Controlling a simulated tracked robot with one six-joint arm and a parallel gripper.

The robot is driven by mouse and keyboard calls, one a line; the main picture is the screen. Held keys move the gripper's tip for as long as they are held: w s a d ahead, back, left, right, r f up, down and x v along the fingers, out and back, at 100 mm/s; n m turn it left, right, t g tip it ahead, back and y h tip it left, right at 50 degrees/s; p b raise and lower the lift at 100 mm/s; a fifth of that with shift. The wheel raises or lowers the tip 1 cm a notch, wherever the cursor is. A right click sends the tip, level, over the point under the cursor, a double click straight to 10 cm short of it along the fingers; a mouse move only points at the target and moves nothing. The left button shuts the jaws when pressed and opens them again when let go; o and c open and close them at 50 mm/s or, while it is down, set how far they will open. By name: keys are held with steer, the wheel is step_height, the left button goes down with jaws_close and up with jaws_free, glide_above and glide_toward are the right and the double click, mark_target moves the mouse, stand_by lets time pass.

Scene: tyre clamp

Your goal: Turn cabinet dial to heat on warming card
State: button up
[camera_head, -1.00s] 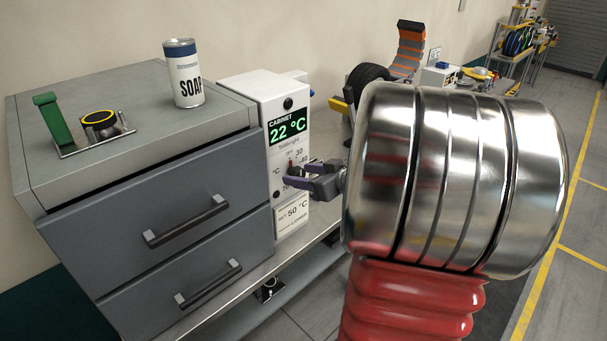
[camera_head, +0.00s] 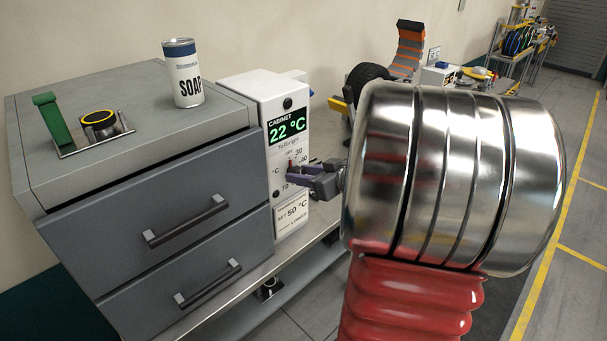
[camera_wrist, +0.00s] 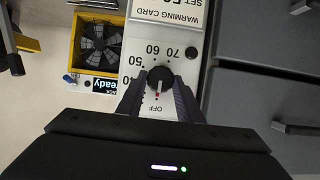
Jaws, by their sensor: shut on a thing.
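The white cabinet (camera_head: 254,92) shows 22 °C on its green-lit display (camera_head: 287,131). Its round black dial (camera_wrist: 160,78) shows in the wrist view, with its red mark towards OFF and numbers such as 50, 60 and 70 around it. My gripper (camera_wrist: 159,92) has its fingers on either side of the dial and is shut on it. In the head view my gripper (camera_head: 298,176) partly hides the dial and its scale. The warming card (camera_head: 292,215) below the dial reads 50 °C; it shows upside down in the wrist view (camera_wrist: 180,12).
A grey drawer unit (camera_head: 140,210) stands left of the cabinet, with a soap can (camera_head: 184,75) and a green-handled item (camera_head: 50,120) on top. A yellow box with a fan (camera_wrist: 97,42) lies left in the wrist view. Shelving (camera_head: 520,45) stands far right.

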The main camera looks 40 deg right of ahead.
steer(key=shift+d+m, duration=0.15)
steer(key=shift+m, duration=0.15)
steer(key=m+t+y, duration=0.1)
steer(key=m+y, duration=0.1)
steer(key=m, duration=0.4)
steer(key=f+m+t+y, duration=0.1)
steer(key=m+t+y, duration=0.1)
steer(key=m, duration=0.4)
steer(key=d+f+m+t+y, duration=0.1)
steer(key=m+t+y, duration=0.1)
steer(key=m, duration=0.4)
steer(key=shift+m+y, duration=0.4)
steer(key=shift+a, duration=0.1)
stand_by(0.6)
steer(key=o, duration=1)
steer(key=shift+o, duration=0.2)
steer(key=v, duration=1.4)
